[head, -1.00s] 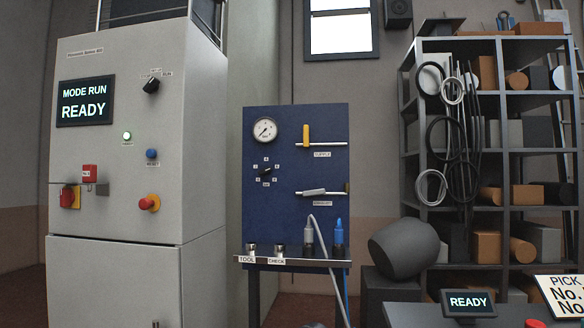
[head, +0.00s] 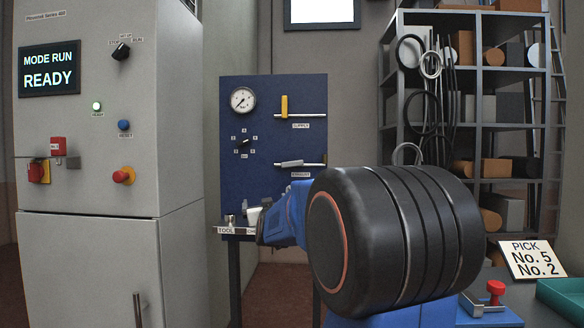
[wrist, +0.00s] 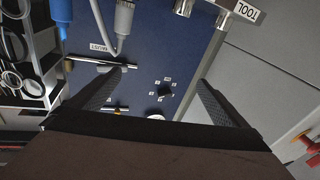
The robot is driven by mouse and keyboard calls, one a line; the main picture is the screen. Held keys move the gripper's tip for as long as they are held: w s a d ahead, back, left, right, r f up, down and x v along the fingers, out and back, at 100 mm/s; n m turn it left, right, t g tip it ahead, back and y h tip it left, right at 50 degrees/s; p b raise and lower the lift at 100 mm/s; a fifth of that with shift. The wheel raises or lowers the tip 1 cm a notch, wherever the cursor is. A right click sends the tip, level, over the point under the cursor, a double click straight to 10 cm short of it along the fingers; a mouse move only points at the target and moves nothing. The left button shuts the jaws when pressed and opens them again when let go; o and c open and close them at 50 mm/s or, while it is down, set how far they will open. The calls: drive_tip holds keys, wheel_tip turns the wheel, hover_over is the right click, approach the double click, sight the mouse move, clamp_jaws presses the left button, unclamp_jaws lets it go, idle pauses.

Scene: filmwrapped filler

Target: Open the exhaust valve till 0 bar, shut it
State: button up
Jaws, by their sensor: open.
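The exhaust valve has a grey handle (head: 292,163) lying level along its pipe, low on the blue panel (head: 265,90). In the wrist view, turned upside down, the exhaust handle (wrist: 117,66) is close to the tip of the left-hand finger; I cannot tell whether they touch. My gripper (wrist: 162,77) is open and empty, facing the panel. In the head view its fingers are hidden behind my arm. The round gauge (head: 243,100) is at the panel's upper left; its needle is too small to read surely.
The yellow supply handle (head: 284,107) stands upright above the exhaust valve. A selector knob (head: 243,141) is below the gauge. Hoses with blue and grey connectors (wrist: 124,17) hang near the ledge. A grey cabinet (head: 100,120) stands left, a shelf rack (head: 480,125) right.

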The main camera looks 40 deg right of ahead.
drive_tip(key=d+r+m+h, duration=0.2)
drive_tip(key=d+r+h, duration=0.25)
drive_tip(key=d, duration=0.75)
approach(292, 165)
drive_tip(key=shift+h, duration=0.45)
drive_tip(key=x, duration=0.9)
drive_tip(key=shift+w+f, duration=0.1)
drive_tip(key=shift+w, duration=0.15)
drive_tip(key=c, duration=1.5)
